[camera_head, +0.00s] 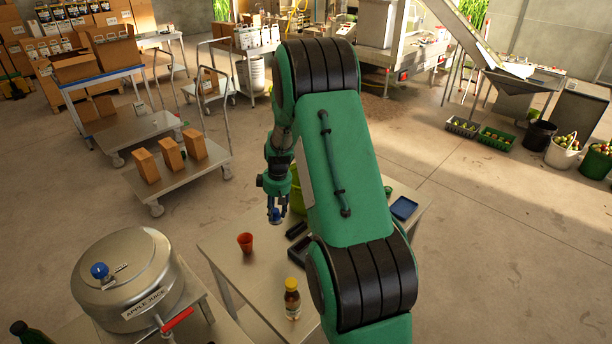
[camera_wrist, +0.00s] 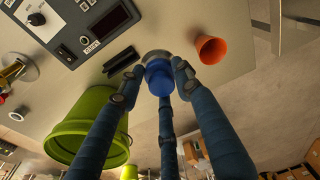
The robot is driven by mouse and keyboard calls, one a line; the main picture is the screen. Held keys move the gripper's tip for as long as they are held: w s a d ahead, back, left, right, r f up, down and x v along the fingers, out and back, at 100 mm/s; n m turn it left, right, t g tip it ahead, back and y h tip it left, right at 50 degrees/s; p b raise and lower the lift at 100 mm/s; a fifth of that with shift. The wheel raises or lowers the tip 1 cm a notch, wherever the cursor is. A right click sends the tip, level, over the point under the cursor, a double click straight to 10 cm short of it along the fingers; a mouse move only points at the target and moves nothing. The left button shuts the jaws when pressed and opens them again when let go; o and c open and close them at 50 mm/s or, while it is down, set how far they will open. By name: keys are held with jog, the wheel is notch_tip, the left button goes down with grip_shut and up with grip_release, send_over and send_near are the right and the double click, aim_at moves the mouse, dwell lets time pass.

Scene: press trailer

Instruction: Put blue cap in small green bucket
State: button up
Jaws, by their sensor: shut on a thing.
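My gripper (camera_head: 277,208) is above the white table, pointing down, with its fingers closed around the small blue cap (camera_head: 275,215). In the wrist view the blue cap (camera_wrist: 159,78) sits between the fingertips of my gripper (camera_wrist: 160,85). A green bucket (camera_wrist: 112,140) stands close beside the fingers in the wrist view, its open rim showing and partly covered by a finger. In the head view the green bucket (camera_head: 297,198) is mostly hidden behind my arm. I cannot tell the exact height of the cap above the table.
On the table (camera_head: 232,268) are an orange-red cup (camera_head: 245,242), a bottle (camera_head: 292,298) with a yellow cap, and a blue tray (camera_head: 404,208). A control panel (camera_wrist: 85,28) shows in the wrist view. A steel apple juice tank (camera_head: 128,278) stands at the left.

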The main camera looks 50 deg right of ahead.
aim_at(274, 209)
notch_tip(274, 209, up, 6)
jog(key=shift+f, duration=0.1)
jog(key=shift+w+d+m, duration=0.3)
jog(key=shift+w+d, duration=0.35)
jog(key=shift+d, duration=0.3)
jog(key=w+d+m+h+p, duration=0.15)
jog(key=w+d+m, duration=0.25)
jog(key=d, duration=0.7)
jog(key=w+d+m+y+p, duration=0.1)
jog(key=w+d+m+p, duration=0.3)
jog(key=d, duration=0.7)
notch_tip(274, 209, down, 11)
jog(key=shift+w+d+b, duration=0.15)
jog(key=shift+w+b, duration=0.15)
jog(key=shift+b, duration=0.1)
jog(key=shift+f+h, duration=0.15)
jog(key=shift+h, duration=0.1)
jog(key=shift+f+p, duration=0.5)
jog(key=shift+f, duration=2.35)
jog(key=shift+f, duration=0.1)
